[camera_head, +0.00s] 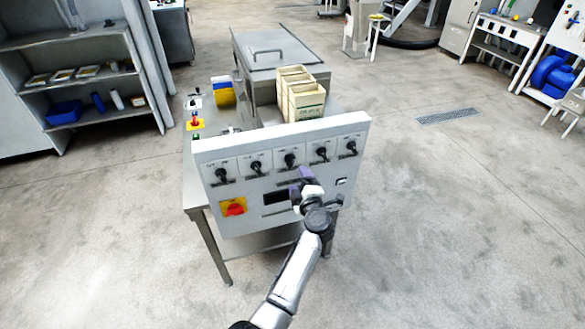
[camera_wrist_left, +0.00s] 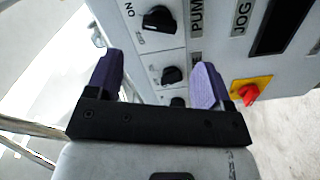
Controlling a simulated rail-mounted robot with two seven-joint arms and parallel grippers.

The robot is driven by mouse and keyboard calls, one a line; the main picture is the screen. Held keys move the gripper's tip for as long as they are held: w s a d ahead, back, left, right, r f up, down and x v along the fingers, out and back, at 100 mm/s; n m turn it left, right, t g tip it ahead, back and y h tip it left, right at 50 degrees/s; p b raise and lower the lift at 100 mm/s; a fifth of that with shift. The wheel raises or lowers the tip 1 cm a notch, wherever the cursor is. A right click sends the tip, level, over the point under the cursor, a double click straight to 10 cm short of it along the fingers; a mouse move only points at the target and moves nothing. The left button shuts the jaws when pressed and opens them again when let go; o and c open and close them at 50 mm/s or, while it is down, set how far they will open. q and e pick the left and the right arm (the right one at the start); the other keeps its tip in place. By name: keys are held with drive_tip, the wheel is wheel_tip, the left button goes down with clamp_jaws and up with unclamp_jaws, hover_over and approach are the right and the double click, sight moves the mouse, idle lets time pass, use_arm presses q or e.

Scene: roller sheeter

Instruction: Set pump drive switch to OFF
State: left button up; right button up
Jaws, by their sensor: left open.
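The grey control panel (camera_head: 270,213) carries a row of black rotary switches. My left gripper (camera_head: 299,182) is in front of the panel, below the middle switch (camera_head: 290,160). In the left wrist view my left gripper (camera_wrist_left: 156,80) has its purple fingers apart with nothing held between them. A black switch (camera_wrist_left: 158,18) with an ON mark shows at the top there, beside a label reading PUMP; the rest of that label is cut off. Another black switch (camera_wrist_left: 172,75) shows between the fingers, farther off. The full name of each switch cannot be read. My right gripper is not in view.
A red knob on a yellow plate (camera_head: 235,208) sits at the panel's lower left. A dark display (camera_head: 275,197) is beside the gripper. Cream bins (camera_head: 303,100) stand behind the panel. The floor right of the machine is clear.

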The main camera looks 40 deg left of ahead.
sight(292, 163)
use_arm(q)
drive_tip(key=b+x, duration=0.4)
drive_tip(key=x, duration=0.3)
drive_tip(key=shift+f, duration=0.15)
drive_tip(key=shift+b+x, duration=0.65)
drive_tip(key=shift+x, duration=0.2)
drive_tip(key=shift+w+d, duration=0.1)
drive_tip(key=shift+c, duration=0.2)
